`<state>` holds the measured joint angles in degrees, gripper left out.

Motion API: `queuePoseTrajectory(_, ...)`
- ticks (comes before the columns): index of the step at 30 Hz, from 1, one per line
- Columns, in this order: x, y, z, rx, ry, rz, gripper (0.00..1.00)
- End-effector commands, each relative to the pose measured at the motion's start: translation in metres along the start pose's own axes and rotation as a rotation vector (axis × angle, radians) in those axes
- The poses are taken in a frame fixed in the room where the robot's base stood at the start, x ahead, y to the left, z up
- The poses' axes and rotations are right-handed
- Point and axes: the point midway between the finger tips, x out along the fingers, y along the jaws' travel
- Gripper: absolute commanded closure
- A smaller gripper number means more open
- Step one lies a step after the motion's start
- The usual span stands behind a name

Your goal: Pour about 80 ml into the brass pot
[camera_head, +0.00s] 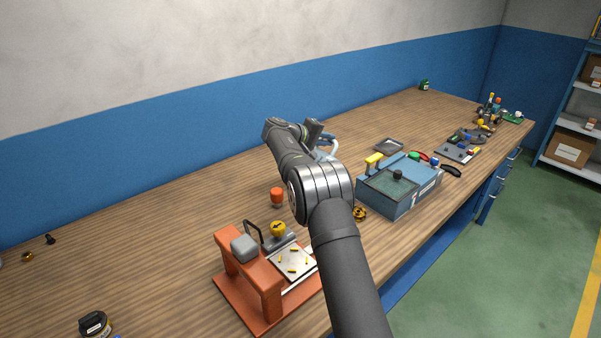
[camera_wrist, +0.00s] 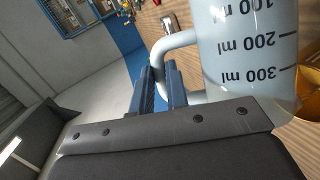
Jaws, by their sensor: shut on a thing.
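A pale measuring jug (camera_wrist: 248,50) with dark 100, 200 and 300 ml marks fills the upper right of the wrist view. My gripper (camera_wrist: 160,82) is shut on its handle, which loops between the blue fingers. In the head view only part of the pale jug (camera_head: 326,154) shows beside my wrist; its tilt and liquid level I cannot tell. A brass-coloured vessel, apparently the brass pot (camera_wrist: 307,128), shows at the right edge of the wrist view, close to the jug.
An orange press-like fixture (camera_head: 240,250) stands at the front, with an orange-red cylinder (camera_head: 277,197) behind it. A blue-grey box (camera_head: 405,200) with a yellow-topped lever stands right of my arm. A grey tray (camera_head: 388,146) lies behind it. The left part of the bench is mostly clear.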

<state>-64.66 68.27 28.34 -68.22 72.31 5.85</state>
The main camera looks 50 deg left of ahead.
Motion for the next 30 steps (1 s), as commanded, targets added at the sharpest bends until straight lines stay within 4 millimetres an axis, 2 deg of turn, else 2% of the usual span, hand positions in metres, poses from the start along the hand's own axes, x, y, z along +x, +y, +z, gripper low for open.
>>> queuePoseTrajectory(11, 0.002, 0.002, 0.002, -0.001, 0.0, 0.001, 1.0)
queuePoseTrajectory(17, 0.011, 0.0, 0.021, 0.099, 0.036, -0.041, 1.0)
queuePoseTrajectory(23, 0.014, -0.004, 0.024, 0.137, 0.051, -0.056, 1.0)
queuePoseTrajectory(30, 0.02, -0.009, 0.037, 0.266, 0.099, -0.107, 1.0)
